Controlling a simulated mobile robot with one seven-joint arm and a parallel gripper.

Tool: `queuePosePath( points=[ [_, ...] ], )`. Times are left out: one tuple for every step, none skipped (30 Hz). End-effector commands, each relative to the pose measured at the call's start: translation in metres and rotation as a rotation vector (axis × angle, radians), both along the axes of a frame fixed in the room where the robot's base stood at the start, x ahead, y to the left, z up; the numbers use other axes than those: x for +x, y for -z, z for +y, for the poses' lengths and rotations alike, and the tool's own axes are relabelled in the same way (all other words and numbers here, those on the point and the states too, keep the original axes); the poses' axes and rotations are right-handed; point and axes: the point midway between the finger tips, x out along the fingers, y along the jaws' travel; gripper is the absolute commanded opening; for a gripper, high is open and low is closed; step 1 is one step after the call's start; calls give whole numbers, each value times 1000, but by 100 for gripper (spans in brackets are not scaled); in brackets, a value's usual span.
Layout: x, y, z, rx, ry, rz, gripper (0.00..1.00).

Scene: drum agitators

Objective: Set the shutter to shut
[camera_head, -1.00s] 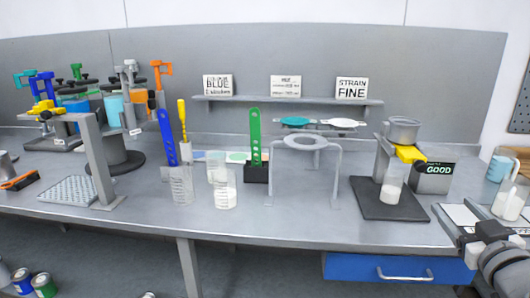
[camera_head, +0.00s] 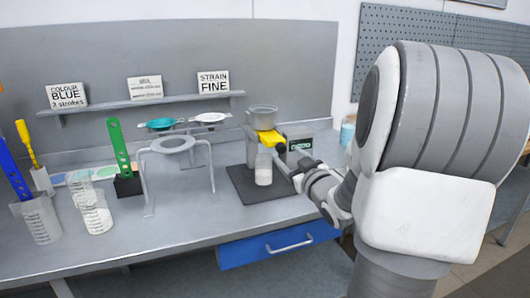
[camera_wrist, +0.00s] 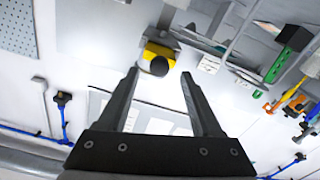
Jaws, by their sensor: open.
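The yellow shutter piece (camera_head: 269,137) sits under a grey cup (camera_head: 262,117) on a stand at the back right of the bench. A clear beaker with white contents (camera_head: 263,172) stands below it on a dark base plate (camera_head: 243,188). My gripper (camera_head: 283,160) is just to the front right of the stand, partly hidden by its own links. In the wrist view my gripper (camera_wrist: 159,76) is open, its two dark fingers apart with nothing between them. The yellow piece with a round black end (camera_wrist: 158,62) shows just beyond the fingertips. Contact is not visible.
A small display box (camera_head: 299,142) stands right behind my gripper. A grey ring stand (camera_head: 174,146) is left of the shutter stand, with beakers (camera_head: 95,212) and a green perforated paddle (camera_head: 119,145) farther left. A blue drawer (camera_head: 270,247) is below the bench edge.

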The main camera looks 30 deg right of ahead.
Motion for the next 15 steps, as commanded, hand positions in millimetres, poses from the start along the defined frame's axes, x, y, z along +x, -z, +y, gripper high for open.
queuePosePath(
  points=[
    [10, 1, -3, 2, -1, -1, 66],
    [15, 1, -4, 3, -1, -1, 66],
    [22, 1, -5, 2, 0, 0, 66],
    [26, 1, -6, 2, 0, -1, 66],
    [30, 1, -7, 2, 0, -1, 66],
    [35, 1, -8, 2, 0, 0, 66],
    [38, 0, -9, 1, 0, 0, 66],
    [40, 0, -10, 1, 0, -1, 66],
    [43, 0, -10, 1, 0, 0, 66],
    [44, 1, -11, 1, 0, 0, 66],
    [46, 0, -11, 1, 1, 0, 66],
    [47, 0, -12, 1, 1, 0, 66],
    [47, 0, -12, 1, 1, 0, 66],
    [48, 0, -12, 0, 1, 1, 66],
    [48, 0, -12, 0, 1, 1, 66]
  ],
)
